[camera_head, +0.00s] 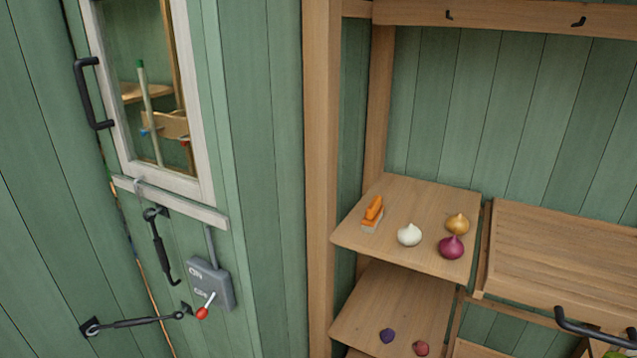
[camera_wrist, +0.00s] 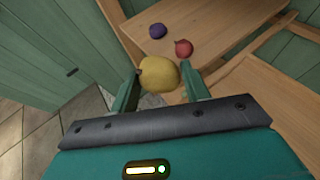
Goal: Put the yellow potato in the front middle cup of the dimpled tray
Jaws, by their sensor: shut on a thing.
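The yellow potato (camera_wrist: 159,74) sits between the two green fingers of my gripper (camera_wrist: 160,80) in the wrist view. The fingers are shut on it, one on each side, and it is held in front of a wooden shelf. My gripper and the potato do not show in the head view. The dimpled tray is not seen in either view, so its front middle cup cannot be made out.
A lower shelf (camera_head: 395,304) holds a dark purple vegetable (camera_head: 387,335) and a red one (camera_head: 420,348); both show beyond the potato in the wrist view.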

